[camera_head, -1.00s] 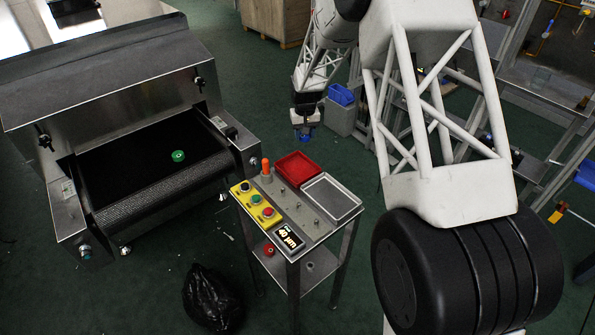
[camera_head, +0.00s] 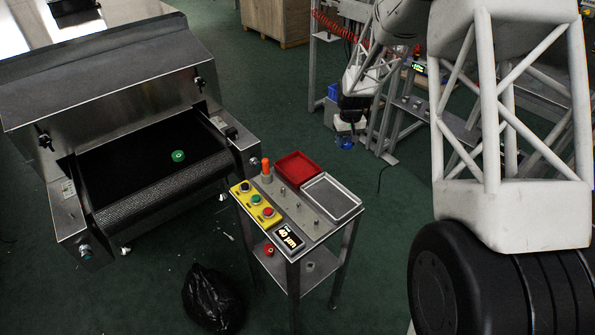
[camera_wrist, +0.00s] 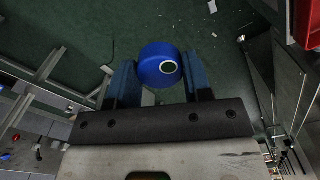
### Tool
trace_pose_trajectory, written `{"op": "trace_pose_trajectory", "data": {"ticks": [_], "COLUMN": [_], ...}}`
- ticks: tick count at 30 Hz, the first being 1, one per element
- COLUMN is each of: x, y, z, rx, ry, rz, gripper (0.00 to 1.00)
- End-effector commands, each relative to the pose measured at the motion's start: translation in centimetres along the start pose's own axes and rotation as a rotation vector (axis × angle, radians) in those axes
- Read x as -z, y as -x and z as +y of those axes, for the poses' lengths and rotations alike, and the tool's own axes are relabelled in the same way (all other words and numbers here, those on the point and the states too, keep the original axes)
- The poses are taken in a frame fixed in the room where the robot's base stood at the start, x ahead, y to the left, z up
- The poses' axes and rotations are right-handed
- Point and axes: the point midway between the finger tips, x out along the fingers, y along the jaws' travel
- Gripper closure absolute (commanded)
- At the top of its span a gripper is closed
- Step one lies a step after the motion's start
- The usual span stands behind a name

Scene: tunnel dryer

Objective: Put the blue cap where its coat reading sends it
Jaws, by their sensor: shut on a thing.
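The blue cap (camera_wrist: 160,64) is round with a pale ring around a dark hole on its side. In the wrist view it sits between the two fingers of my gripper (camera_wrist: 161,80), which is shut on it. In the head view my gripper (camera_head: 346,134) hangs beyond the instrument stand, with the blue cap (camera_head: 345,143) at its tip above the floor. The small display (camera_head: 289,237) on the stand reads 40 µm; its smaller upper line is not legible. A red tray (camera_head: 297,168) and a grey metal tray (camera_head: 333,197) lie on the stand, both empty.
A green cap (camera_head: 178,156) lies on the dryer's dark belt (camera_head: 130,172). A yellow button box (camera_head: 258,204) sits on the stand. A blue bin (camera_head: 332,92) shows partly behind my arm. A metal frame rises at right. A black bag (camera_head: 210,298) lies on the floor.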

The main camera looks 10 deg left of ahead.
Motion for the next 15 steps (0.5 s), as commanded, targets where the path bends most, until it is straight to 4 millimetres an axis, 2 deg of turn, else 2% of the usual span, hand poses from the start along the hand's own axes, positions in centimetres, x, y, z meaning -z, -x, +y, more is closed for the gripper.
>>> {"op": "trace_pose_trajectory", "data": {"ticks": [15], "x": [-8.7], "y": [1.6], "z": [-8.4], "rx": [0.0], "ry": [0.539], "rz": [0.0], "gripper": [0.79]}}
